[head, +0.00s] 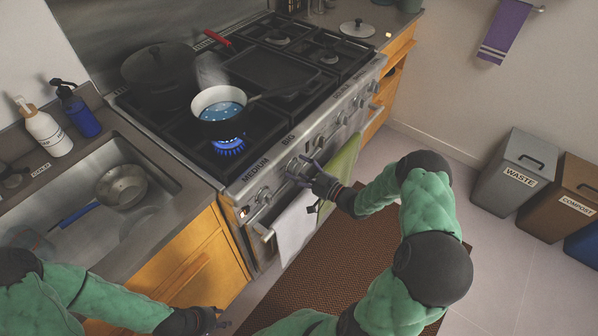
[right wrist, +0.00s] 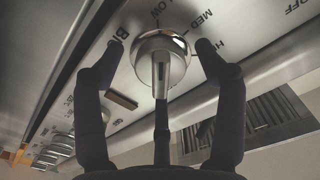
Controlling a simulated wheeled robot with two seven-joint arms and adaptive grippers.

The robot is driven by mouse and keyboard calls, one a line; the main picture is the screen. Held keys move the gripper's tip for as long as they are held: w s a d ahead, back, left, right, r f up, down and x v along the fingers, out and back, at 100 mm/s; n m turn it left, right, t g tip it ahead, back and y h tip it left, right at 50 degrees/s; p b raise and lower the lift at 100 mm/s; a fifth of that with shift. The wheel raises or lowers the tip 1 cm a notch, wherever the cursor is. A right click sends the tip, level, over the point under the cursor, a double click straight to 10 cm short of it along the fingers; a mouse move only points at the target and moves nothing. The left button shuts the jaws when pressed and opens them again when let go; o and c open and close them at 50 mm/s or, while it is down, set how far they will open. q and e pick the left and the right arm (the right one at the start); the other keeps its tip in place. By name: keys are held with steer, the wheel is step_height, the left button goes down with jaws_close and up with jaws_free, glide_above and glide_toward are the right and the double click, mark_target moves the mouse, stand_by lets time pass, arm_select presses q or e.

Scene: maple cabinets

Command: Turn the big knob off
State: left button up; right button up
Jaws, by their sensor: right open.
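The big knob (right wrist: 162,66), round and silvery with a raised grip bar, fills the middle of the right wrist view. "LOW", "MED" and "HI" marks and part of a "BIG" label show around it. My right gripper (right wrist: 161,48) is open, with one finger on each side of the knob; I cannot tell whether they touch it. In the head view my right gripper (head: 301,170) is at the stove's front panel by the "BIG" label (head: 288,140) and hides much of the knob. My left gripper (head: 217,318) is low by the cabinet, its jaws unclear.
A blue flame (head: 229,146) burns under a white pot (head: 220,108) of bluish liquid on the stove (head: 290,95). A white towel (head: 294,225) and a green towel (head: 342,168) hang below the knobs. The sink (head: 80,200) is left; waste bins (head: 515,175) stand right.

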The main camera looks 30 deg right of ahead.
steer(key=shift+w, duration=0.15)
steer(key=shift+c, duration=0.3)
steer(key=c, duration=1.1)
